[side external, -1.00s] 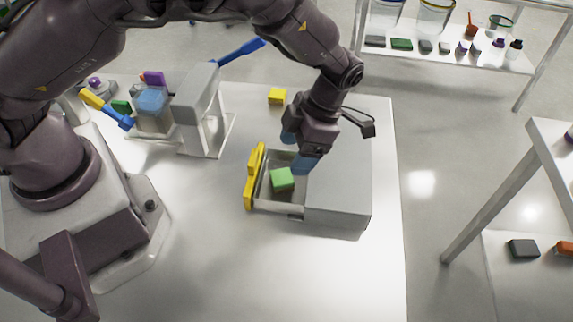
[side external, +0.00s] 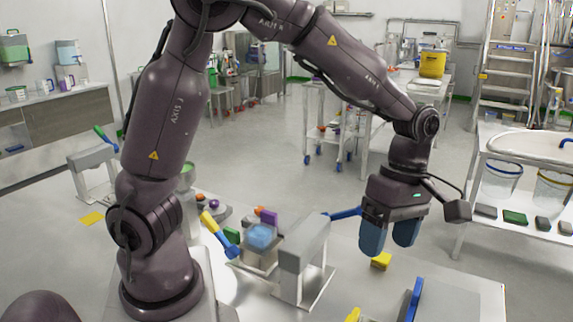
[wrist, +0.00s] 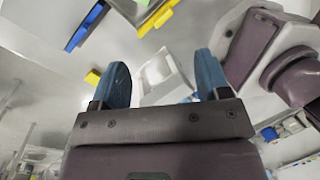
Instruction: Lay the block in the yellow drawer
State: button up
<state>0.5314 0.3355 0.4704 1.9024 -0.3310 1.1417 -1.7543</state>
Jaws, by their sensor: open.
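The yellow drawer (wrist: 156,21) is at the top of the wrist view, pulled open, with a light green block (wrist: 153,14) inside it, partly cut off by the frame edge. In the side view only a bit of the drawer's yellow front (side external: 353,314) shows at the bottom edge, and its inside is out of frame. My gripper (side external: 390,236) is open and empty, raised above the table with its blue fingers pointing down. In the wrist view the gripper (wrist: 163,82) has nothing between its fingertips.
A blue handle (side external: 415,299) shows on the grey cabinet beside the drawer. A small yellow block (side external: 381,260) lies on the table below my gripper. A grey stand (side external: 303,255) with blue handle and a tray of coloured pieces are to the left. Shelves stand at right.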

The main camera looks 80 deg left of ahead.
jog(key=s+a+r+m+t, duration=0.3)
jog(key=s+m, duration=0.4)
jog(key=m, duration=0.3)
jog(key=s+a+r+m+t+y, duration=0.1)
jog(key=s+a+r+m+t, duration=0.3)
jog(key=s+r+m, duration=0.3)
jog(key=m, duration=0.4)
jog(key=shift+s+a+r+t+y, duration=0.15)
jog(key=shift+r+t+y, duration=0.15)
jog(key=shift+t, duration=0.1)
